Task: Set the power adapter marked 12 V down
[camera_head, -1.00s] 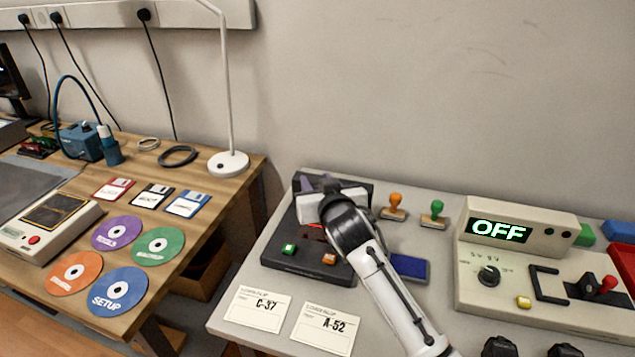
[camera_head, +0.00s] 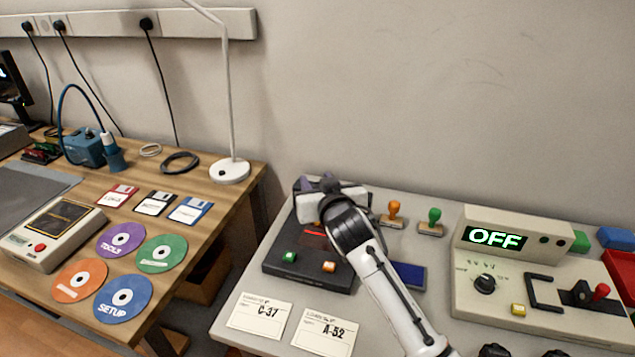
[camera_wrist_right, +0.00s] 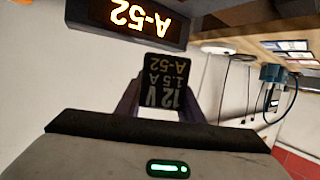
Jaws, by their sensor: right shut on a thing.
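The black power adapter (camera_wrist_right: 163,82) is marked 12 V, 1.5 A and A-52; its label reads upside down in the right wrist view. My right gripper (camera_wrist_right: 158,105) is shut on it, with a purple finger on each side. In the head view my right gripper (camera_head: 318,188) is over the back part of a dark device (camera_head: 272,268) on the grey table, and the arm covers most of the grip. A lit display (camera_wrist_right: 128,18) reading A-52 shows upside down in the wrist view. I cannot tell whether the adapter touches anything below. My left gripper is not in view.
Cards C-37 (camera_head: 259,315) and A-52 (camera_head: 324,331) lie in front of the device. A blue pad (camera_head: 409,275), orange stamp (camera_head: 392,214) and green stamp (camera_head: 432,222) are to its right. A beige console (camera_head: 470,262) reads OFF. A wooden desk (camera_head: 205,225) stands left, across a gap.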

